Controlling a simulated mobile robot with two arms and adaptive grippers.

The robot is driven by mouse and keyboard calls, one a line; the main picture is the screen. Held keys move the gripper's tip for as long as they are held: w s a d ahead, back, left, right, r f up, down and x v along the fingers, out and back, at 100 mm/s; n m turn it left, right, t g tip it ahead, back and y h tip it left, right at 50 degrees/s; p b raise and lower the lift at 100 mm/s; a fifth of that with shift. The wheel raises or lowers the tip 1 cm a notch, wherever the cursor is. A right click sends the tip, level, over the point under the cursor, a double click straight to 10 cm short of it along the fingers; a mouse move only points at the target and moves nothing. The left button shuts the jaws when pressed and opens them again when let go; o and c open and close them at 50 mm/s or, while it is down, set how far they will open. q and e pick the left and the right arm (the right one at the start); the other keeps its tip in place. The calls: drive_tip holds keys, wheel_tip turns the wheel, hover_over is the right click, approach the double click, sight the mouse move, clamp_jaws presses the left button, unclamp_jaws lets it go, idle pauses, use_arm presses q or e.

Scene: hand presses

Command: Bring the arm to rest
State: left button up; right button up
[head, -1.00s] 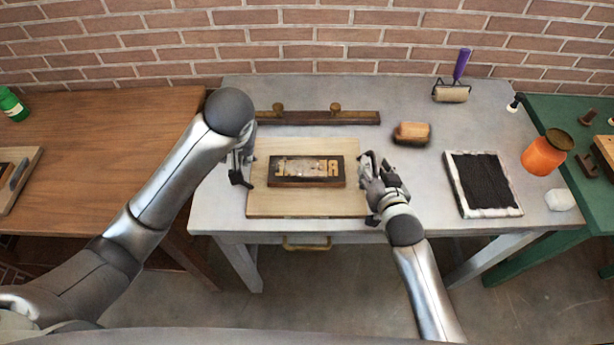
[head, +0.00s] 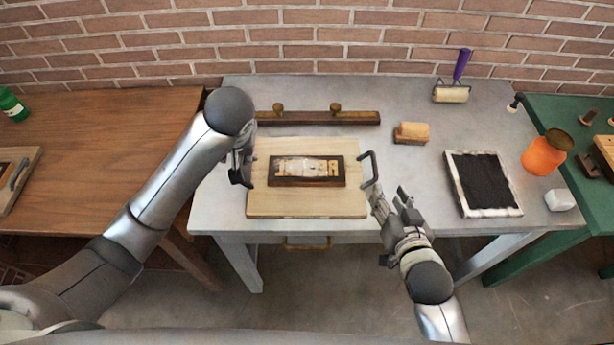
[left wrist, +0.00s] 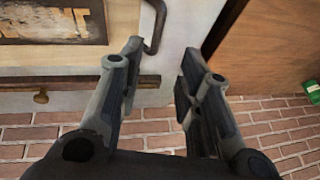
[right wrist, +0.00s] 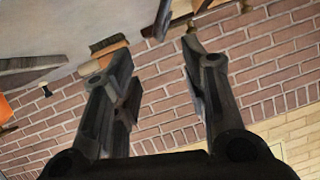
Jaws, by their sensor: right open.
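A pale wooden board (head: 258,203) lies on the grey table. On it is a dark frame (head: 275,184) with letter blocks. A dark handle (head: 368,166) stands at the board's right edge. My right gripper (head: 390,196) is open and empty, just off the board's right edge, apart from that handle. In the right wrist view its fingers (right wrist: 155,75) are spread with nothing between them. My left gripper (head: 240,172) is at the board's left edge. In the left wrist view its fingers (left wrist: 155,65) are apart, with the left handle (left wrist: 158,22) just beyond the tips.
Behind the board lie a rail with brass knobs (head: 350,117) and a wood block (head: 411,132). To the right are a black ink slab (head: 483,184), a roller (head: 452,93), an orange jar (head: 543,156) and a white block (head: 560,200). Table between board and slab is mostly clear.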

use_arm(q)
drive_tip(key=shift+f, duration=0.1)
idle(0.4)
